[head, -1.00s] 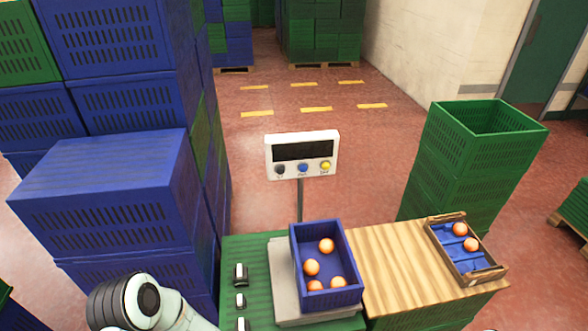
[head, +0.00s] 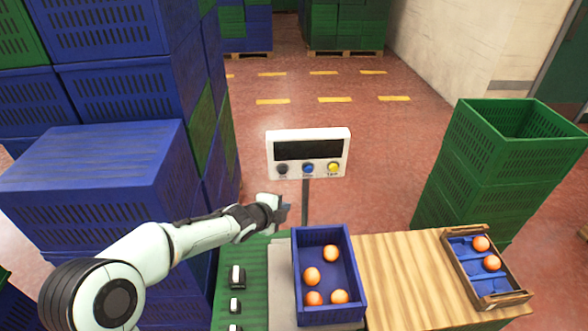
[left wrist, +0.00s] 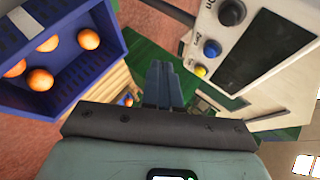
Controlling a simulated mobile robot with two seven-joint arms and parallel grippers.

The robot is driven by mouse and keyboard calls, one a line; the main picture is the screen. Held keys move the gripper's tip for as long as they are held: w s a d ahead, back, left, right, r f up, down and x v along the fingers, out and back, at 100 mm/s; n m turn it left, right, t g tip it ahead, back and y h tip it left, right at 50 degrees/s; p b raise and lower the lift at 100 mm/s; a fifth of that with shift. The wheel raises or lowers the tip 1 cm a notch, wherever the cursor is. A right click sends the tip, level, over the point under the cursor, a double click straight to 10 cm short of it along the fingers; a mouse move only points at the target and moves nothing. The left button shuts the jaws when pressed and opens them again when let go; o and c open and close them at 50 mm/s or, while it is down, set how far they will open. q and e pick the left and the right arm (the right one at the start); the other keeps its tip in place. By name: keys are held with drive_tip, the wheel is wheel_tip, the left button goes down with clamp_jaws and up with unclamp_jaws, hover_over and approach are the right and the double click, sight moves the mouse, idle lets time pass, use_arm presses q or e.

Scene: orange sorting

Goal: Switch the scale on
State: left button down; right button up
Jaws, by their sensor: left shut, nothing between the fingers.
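The scale's white display head (head: 308,153) stands on a post behind the table, its screen dark. Below the screen are a dark button (head: 282,169), a blue button (head: 308,169) and a yellow button (head: 334,168). My left gripper (head: 284,211) is shut and empty, below and left of the display head. In the left wrist view its fingers (left wrist: 163,85) point between the blue crate (left wrist: 62,50) and the display head (left wrist: 265,50), apart from the dark button (left wrist: 232,12). The blue crate (head: 297,262) with several oranges sits on the scale's plate (head: 283,300). My right gripper is not in view.
A wooden board (head: 400,265) lies right of the crate, with a small tray (head: 460,262) holding two oranges. Blue crates (head: 90,180) are stacked at left, green crates (head: 470,180) at right. Small black-and-white items (head: 236,276) lie on the green surface.

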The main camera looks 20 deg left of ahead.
sight(283, 170)
use_arm(q)
drive_tip(key=shift+w+r+m, duration=0.3)
drive_tip(key=shift+w+r, duration=0.05)
drive_tip(key=shift+r, duration=0.5)
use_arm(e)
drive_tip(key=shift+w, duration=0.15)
use_arm(q)
drive_tip(key=w+a+p, duration=0.4)
drive_tip(key=w+p, duration=0.3)
drive_tip(key=w, duration=0.1)
drive_tip(key=shift+p, duration=0.35)
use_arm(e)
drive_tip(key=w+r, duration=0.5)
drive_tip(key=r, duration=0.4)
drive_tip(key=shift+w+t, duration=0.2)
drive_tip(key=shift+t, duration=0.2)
use_arm(q)
drive_tip(key=shift+f, duration=0.1)
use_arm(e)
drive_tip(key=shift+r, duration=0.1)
